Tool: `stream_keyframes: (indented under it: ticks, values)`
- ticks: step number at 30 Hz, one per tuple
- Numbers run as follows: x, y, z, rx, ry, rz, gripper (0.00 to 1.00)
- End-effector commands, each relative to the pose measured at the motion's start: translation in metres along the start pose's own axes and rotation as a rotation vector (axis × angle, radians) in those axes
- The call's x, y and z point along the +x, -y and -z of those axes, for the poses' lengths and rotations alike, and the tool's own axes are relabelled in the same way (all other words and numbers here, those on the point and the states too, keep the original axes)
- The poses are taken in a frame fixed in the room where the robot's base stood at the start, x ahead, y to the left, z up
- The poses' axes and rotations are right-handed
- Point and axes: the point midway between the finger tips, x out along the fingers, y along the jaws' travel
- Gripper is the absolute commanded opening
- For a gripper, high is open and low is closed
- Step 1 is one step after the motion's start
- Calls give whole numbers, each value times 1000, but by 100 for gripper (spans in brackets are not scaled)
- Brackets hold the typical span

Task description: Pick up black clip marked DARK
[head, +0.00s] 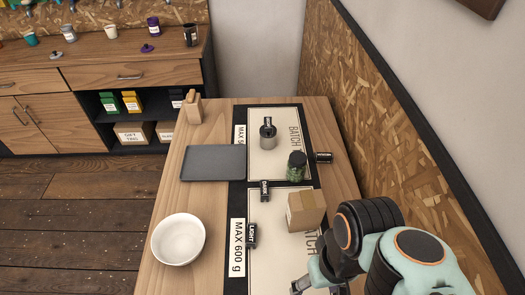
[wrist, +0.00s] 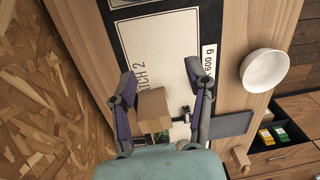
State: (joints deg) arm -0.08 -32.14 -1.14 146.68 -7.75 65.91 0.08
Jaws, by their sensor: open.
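A small black clip (head: 265,190) lies on the dark band between the two batch mats in the head view; its white lettering seems to read DARK. A second black clip (head: 251,235), seemingly marked LIGHT, lies nearer, left of the cardboard box. My gripper (head: 314,284) is at the bottom of the head view, partly cut off, nearer than the box and apart from the clips. In the wrist view my gripper (wrist: 160,82) has its two fingers spread wide, with nothing held. A small black clip (wrist: 187,113) shows beside the right finger; its marking is unreadable there.
The cardboard box (head: 306,210) stands on the near mat. A green-filled jar (head: 296,166), a grey can (head: 267,139) with a black clip on top, and another black clip (head: 323,157) are farther back. A grey tray (head: 214,163) and white bowl (head: 179,239) lie left. An oriented-strand wall bounds the right.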

Motion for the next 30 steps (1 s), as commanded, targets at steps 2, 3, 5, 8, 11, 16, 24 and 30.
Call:
stream_keyframes:
  ticks: [2,3,5,8,11,16,24,30]
  values:
    - [0,0,0,0,0,0,51]
    - [0,0,0,0,0,0,56]
    - [0,0,0,0,0,0,56]
    - [0,0,0,0,0,0,56]
    - [0,0,0,1,0,0,56]
    - [-20,-3,31,54,-131,-11,56]
    - [-75,-14,167,135,-330,-28,56]
    - [-45,-13,277,156,-332,-32,56]
